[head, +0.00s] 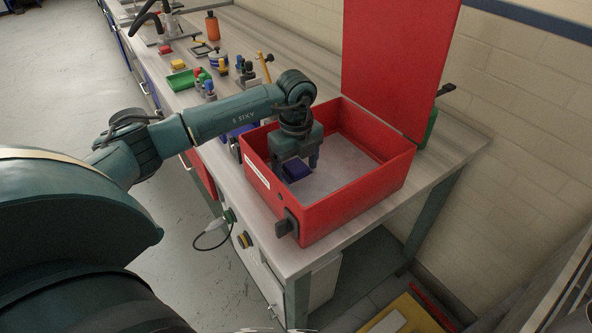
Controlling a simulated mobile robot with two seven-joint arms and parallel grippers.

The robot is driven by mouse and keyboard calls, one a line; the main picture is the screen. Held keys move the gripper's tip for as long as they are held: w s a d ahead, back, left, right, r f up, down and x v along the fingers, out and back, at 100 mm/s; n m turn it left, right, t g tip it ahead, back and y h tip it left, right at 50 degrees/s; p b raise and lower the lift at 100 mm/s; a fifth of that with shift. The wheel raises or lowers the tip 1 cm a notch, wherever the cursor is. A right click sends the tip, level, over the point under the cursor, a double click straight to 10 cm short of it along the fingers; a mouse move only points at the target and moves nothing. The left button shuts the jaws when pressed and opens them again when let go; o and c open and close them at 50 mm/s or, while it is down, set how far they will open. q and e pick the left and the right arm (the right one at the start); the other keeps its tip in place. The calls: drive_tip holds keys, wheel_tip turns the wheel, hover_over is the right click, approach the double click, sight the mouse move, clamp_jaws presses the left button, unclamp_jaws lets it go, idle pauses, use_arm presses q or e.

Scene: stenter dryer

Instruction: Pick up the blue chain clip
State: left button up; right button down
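The blue chain clip (296,172) looks like a small dark blue block inside the open red box (377,186), near its left wall. My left gripper (296,167) reaches down into the box from above, with its fingers on either side of the clip. The fingers are apart, but whether they press on the clip or only stand around it cannot be made out. The gripper hides part of the clip. Whether the clip touches the box floor is unclear. My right gripper is not in view.
The box's red lid (398,60) stands upright at the back. A green tray (183,80), an orange bottle (212,27) and several small coloured parts stand farther along the workbench (452,158). A brick wall (525,100) runs behind. The box's walls surround my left gripper.

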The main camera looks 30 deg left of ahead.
use_arm(q)
drive_tip(key=shift+r, duration=0.1)
drive_tip(key=c, duration=1)
